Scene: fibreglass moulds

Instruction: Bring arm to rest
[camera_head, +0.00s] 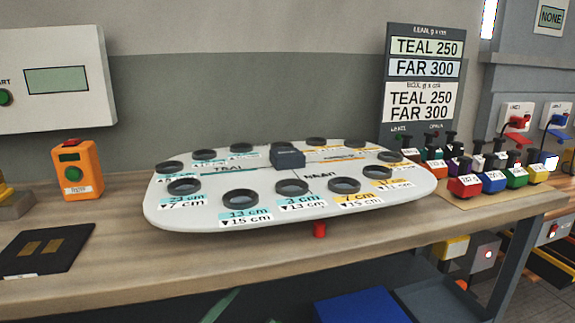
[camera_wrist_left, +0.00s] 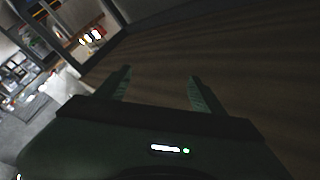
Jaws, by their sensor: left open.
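My left gripper (camera_wrist_left: 159,80) shows in the left wrist view with its two green fingers spread wide and nothing between them. Beyond the fingers is a dark brown, wood-like surface. In the head view only green finger parts of the left gripper (camera_head: 248,306) show at the bottom edge, below and in front of the bench's front edge. The gripper is apart from everything on the bench. My right gripper is in neither view.
The wooden bench (camera_head: 120,258) carries a white board (camera_head: 160,212) with several dark rings, an orange tester (camera_head: 78,168), a black mat (camera_head: 70,247) and several coloured weights (camera_head: 465,187) at right. A blue surface (camera_head: 360,306) lies below the bench.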

